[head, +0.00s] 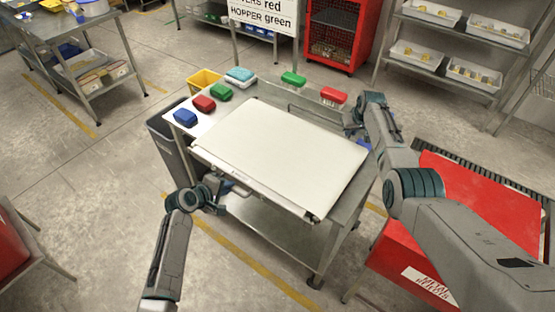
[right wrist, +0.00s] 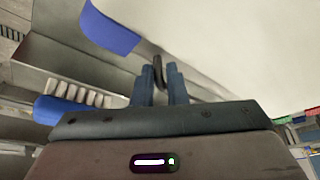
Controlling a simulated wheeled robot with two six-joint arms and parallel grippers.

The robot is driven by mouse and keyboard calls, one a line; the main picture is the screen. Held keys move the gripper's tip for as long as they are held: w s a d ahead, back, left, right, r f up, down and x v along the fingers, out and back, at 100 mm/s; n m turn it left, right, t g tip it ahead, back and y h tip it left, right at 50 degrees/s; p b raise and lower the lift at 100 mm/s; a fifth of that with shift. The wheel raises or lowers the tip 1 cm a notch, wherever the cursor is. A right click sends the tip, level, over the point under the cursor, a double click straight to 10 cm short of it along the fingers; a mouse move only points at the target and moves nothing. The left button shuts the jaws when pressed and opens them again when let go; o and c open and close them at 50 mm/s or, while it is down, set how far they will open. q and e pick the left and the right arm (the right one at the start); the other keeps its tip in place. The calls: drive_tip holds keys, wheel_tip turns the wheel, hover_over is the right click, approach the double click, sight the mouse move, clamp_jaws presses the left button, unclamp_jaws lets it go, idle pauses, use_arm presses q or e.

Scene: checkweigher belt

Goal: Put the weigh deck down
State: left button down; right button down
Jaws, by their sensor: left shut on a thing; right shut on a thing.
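The weigh deck (head: 285,150) is the large off-white panel over the steel bench. It lies roughly level; I cannot tell whether it touches the bench or hangs just above it. My left gripper (head: 232,187) is shut on a handle at the deck's near left edge. My right gripper (head: 353,126) is at the far right edge, its fingertips partly hidden by the arm. In the right wrist view, the right gripper's fingers (right wrist: 163,85) are closed around a dark handle (right wrist: 158,68) beside the deck's pale surface (right wrist: 225,45).
The steel bench (head: 345,205) has a lower shelf. Blue (head: 186,117), red (head: 204,103) and green (head: 221,92) packs sit at its left end; more lie behind the deck. A grey bin (head: 172,155) stands left, a red cabinet (head: 480,195) right.

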use_arm(q)
drive_tip(key=shift+s+a+f+b, duration=0.1)
drive_tip(key=shift+a+f+b, duration=0.05)
drive_tip(key=shift+f+b, duration=0.6)
use_arm(e)
drive_tip(key=shift+w+d+f, duration=0.2)
drive_tip(key=shift+d+f, duration=0.15)
drive_tip(key=shift+f, duration=0.05)
use_arm(q)
drive_tip(key=c, duration=1.5)
unclamp_jaws()
use_arm(e)
drive_tip(key=c, duration=1.5)
unclamp_jaws()
drive_tip(key=shift+s, duration=0.15)
use_arm(q)
drive_tip(key=shift+s+r, duration=0.1)
drive_tip(key=shift+r, duration=0.05)
use_arm(e)
drive_tip(key=shift+o, duration=0.2)
drive_tip(key=shift+s+a, duration=0.2)
drive_tip(key=shift+f, duration=0.1)
drive_tip(key=shift+w, duration=0.1)
use_arm(q)
drive_tip(key=v, duration=1.2)
use_arm(e)
drive_tip(key=v, duration=1.2)
drive_tip(key=shift+f, duration=0.1)
